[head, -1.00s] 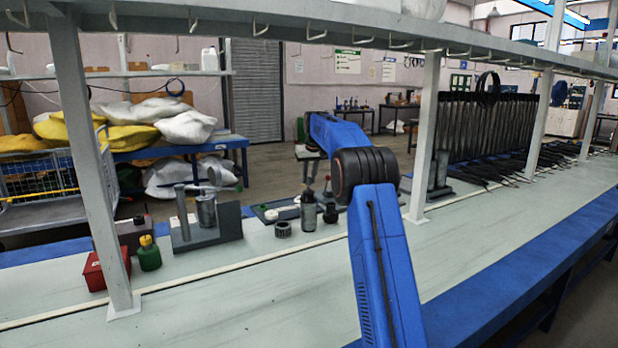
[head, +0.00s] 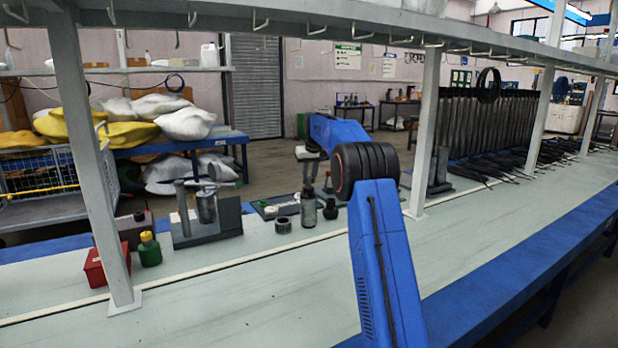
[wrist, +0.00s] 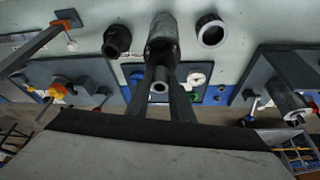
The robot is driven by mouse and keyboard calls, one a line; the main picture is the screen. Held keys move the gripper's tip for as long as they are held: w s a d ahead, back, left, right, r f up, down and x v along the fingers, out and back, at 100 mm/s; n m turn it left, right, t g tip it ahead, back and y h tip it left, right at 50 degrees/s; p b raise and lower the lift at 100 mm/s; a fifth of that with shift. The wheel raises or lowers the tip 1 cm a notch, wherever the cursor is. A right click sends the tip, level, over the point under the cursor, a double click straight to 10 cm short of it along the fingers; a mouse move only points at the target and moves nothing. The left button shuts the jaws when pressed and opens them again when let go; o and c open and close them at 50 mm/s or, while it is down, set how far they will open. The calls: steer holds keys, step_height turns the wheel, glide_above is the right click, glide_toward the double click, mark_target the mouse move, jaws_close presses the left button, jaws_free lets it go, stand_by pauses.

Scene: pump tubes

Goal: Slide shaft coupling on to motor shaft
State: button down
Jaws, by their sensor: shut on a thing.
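The motor (head: 309,212) looks like an upright grey cylinder on the bench in the head view. In the wrist view the motor (wrist: 162,28) lies straight beyond my fingertips. My gripper (wrist: 162,70) has its two dark fingers shut on the shaft coupling (wrist: 160,76), a small grey hollow cylinder with its open end facing the camera. The coupling appears lined up with the motor; whether they touch cannot be told. In the head view my gripper (head: 309,172) is small, above the motor, and the coupling cannot be made out. The motor shaft is not clearly visible.
A black fitting (head: 330,209) stands close right of the motor, and a dark ring (head: 283,225) stands left of it. A post (head: 424,130) rises at right. The front bench is clear.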

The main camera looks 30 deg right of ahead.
steer(key=c, duration=1.5)
jaws_free()
steer(key=v, duration=1.7)
steer(key=shift+r, duration=0.2)
